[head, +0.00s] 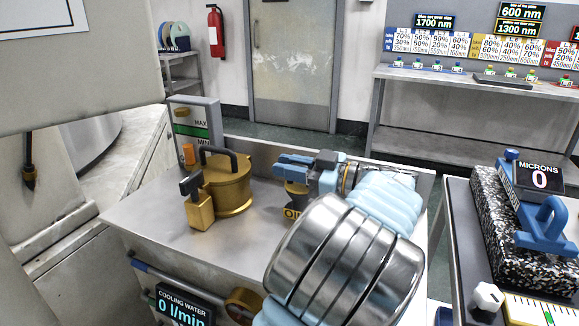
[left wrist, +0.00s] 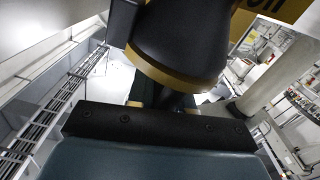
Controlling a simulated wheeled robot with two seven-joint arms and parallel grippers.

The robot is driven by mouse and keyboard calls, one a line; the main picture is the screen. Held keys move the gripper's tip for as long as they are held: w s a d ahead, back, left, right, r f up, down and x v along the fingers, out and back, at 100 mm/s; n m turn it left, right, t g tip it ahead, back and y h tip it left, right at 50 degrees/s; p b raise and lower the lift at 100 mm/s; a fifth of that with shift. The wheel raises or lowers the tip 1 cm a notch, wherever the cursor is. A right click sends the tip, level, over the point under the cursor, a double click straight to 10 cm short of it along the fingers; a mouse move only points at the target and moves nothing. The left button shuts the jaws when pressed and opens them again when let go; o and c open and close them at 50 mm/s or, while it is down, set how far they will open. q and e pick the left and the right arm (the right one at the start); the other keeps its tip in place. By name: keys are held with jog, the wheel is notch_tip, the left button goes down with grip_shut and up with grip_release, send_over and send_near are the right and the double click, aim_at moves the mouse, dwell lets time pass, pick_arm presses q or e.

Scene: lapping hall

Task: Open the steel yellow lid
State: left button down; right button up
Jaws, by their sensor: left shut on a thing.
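A round brass-yellow pot (head: 229,192) stands on the steel bench, with a black bar handle on its flat top. Its lid looks closed; I cannot make out a gap at the seam. A yellow block with a black grip (head: 198,210) is at its front left. My left gripper (head: 290,172), with light-blue fingers, is to the right of the pot, apart from it. It is shut on the dark upper part of a yellow-labelled oil can (head: 293,203), partly hidden by the gripper and arm. The can's dark body and yellow rim (left wrist: 180,75) fill the top of the left wrist view. My right gripper is not in view.
A MAX/MIN gauge panel (head: 197,125) and a small orange cylinder (head: 188,154) stand behind the pot. A cooling-water display (head: 183,305) is on the bench front. At right, a dark table (head: 457,230) carries a speckled block with blue fittings. Bare bench lies left of the pot.

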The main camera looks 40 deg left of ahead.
pick_arm(q)
jog(key=shift+w+r, duration=0.1)
jog(key=shift+w, duration=0.05)
jog(key=m, duration=0.1)
jog(key=w+m, duration=0.1)
jog(key=m, duration=0.1)
jog(key=shift+a+r, duration=0.2)
jog(key=shift+r, duration=0.2)
jog(key=m, duration=0.1)
jog(key=w+m, duration=0.1)
jog(key=shift+w+a+r+m, duration=0.15)
jog(key=shift+r+m, duration=0.15)
jog(key=shift+m, duration=0.1)
jog(key=shift+w+a+f+m, duration=0.45)
jog(key=shift+w+m, duration=0.6)
jog(key=shift+m, duration=1.45)
jog(key=shift+w+a+f+m, duration=0.2)
jog(key=shift+w+f+m, duration=0.65)
jog(key=shift+m, duration=1.65)
jog(key=shift+w+a+f+m, duration=0.3)
jog(key=shift+w+m, duration=1)
jog(key=shift+m, duration=1.2)
